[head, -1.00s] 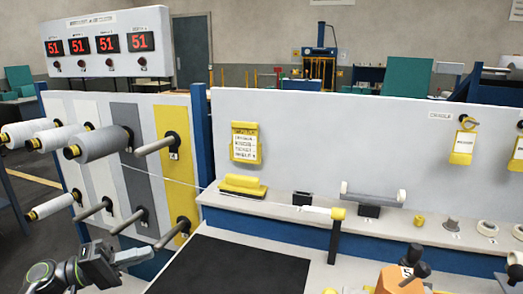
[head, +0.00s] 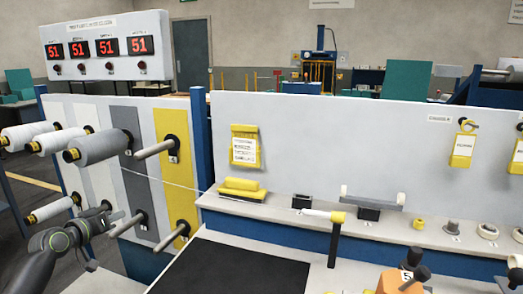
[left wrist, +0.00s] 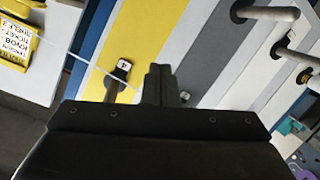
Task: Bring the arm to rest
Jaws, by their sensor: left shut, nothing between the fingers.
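My left arm comes in at the lower left of the head view. Its left gripper (head: 108,216) is up beside the lower pegs of the striped spool panel (head: 90,177). Whether it touches a peg cannot be told. In the left wrist view the left gripper (left wrist: 161,84) has its fingers together with nothing between them, pointing at the yellow and grey stripes. My right arm and gripper are not in the head view.
A white thread (head: 180,185) runs from there towards the bench. A black mat (head: 235,268) lies bare on the bench. An orange block (head: 403,281) with black knobs stands at the right.

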